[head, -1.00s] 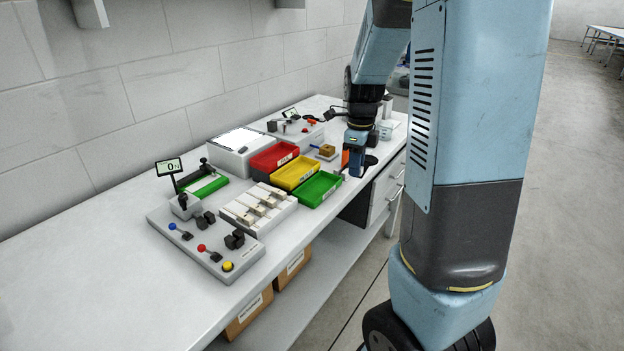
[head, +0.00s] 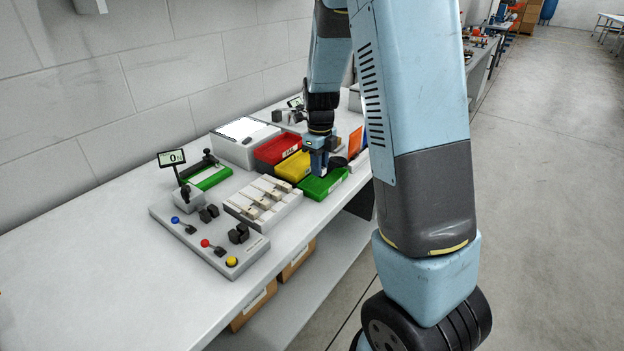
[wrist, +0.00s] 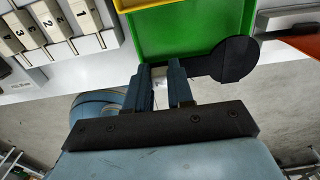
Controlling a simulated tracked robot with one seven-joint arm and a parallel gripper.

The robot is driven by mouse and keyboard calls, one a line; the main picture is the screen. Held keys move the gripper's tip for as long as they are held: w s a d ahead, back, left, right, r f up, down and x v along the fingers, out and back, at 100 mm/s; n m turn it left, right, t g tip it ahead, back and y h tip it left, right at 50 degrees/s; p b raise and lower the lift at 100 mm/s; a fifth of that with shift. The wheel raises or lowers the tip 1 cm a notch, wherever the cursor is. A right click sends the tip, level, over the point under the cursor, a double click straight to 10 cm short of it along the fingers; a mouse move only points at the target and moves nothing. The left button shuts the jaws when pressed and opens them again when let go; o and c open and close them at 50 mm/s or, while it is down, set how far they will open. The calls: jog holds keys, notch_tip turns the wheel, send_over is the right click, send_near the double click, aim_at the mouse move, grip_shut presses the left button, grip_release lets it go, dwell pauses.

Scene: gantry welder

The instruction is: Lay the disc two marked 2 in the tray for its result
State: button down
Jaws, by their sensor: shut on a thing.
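My gripper (head: 319,172) is shut on the narrow stem of a dark round disc (wrist: 236,60). The disc sticks out to the right of the fingers (wrist: 162,72) in the wrist view, and it also shows beside the gripper in the head view (head: 338,162). A small pale patch shows between the fingers; I cannot read a 2 on it. The green tray (head: 312,192) lies below the gripper, and the disc overlaps its right edge in the wrist view. The yellow tray (head: 291,168) and the red tray (head: 277,149) stand behind it in a row. The green tray's visible floor is bare.
A pale numbered rack (head: 250,209) stands left of the trays, with a grey control panel (head: 190,232) beyond it. An orange upright piece (head: 356,142) stands right of the gripper. A white box (head: 243,146) is behind the trays. The bench's front left is clear.

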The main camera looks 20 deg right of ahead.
aim_at(313, 191)
jog(key=shift+w+a+f, duration=0.25)
jog(key=shift+a+f, duration=0.05)
jog(key=shift+f, duration=0.2)
jog(key=shift+w+a+f, duration=0.25)
jog(key=shift+f, duration=0.25)
jog(key=shift+w+a+f, duration=0.15)
jog(key=shift+f, duration=1.6)
jog(key=shift+f, duration=0.6)
jog(key=c, duration=1.3)
grip_release()
jog(key=shift+o, duration=0.2)
jog(key=shift+r, duration=0.15)
